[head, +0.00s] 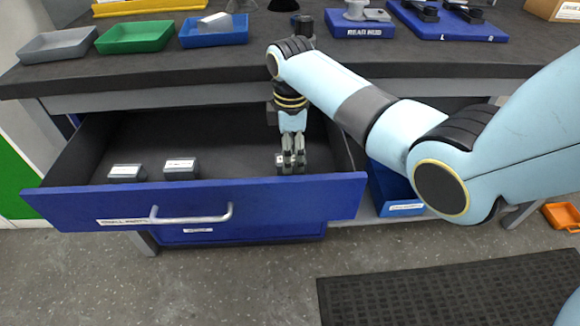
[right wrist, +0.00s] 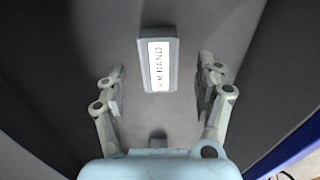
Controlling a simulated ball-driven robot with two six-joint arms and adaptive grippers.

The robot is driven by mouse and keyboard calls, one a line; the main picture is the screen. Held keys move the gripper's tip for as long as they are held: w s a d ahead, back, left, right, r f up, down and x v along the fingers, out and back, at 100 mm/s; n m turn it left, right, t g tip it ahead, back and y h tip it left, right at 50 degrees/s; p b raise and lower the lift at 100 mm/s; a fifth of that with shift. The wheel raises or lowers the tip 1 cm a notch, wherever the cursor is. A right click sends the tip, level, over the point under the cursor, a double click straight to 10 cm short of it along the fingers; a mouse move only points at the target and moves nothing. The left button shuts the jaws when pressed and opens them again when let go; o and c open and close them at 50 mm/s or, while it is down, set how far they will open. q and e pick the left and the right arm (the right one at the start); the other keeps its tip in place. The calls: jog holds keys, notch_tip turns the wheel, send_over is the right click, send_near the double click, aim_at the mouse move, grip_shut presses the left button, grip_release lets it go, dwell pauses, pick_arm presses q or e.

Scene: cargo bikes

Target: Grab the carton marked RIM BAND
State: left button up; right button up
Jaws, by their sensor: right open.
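The carton marked RIM BAND (right wrist: 158,65) is a small grey box with a white label, lying on the drawer floor in the right wrist view. My right gripper (head: 291,162) points down into the right part of the open blue drawer (head: 200,203). In the right wrist view its open fingers (right wrist: 160,84) stand on either side of the carton, with a gap on each side. In the head view the gripper mostly hides this carton. My left gripper is not in view.
Two other labelled cartons, one at the left (head: 127,172) and one nearer the middle (head: 181,169), lie in the drawer. The drawer's walls surround the gripper, and the bench top (head: 150,68) overhangs behind. Grey, green (head: 135,38) and blue trays stand on the bench.

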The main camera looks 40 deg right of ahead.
notch_tip(320, 180, down, 3)
jog(key=shift+r+b, duration=0.1)
jog(key=shift+b, duration=0.2)
jog(key=c, duration=1.3)
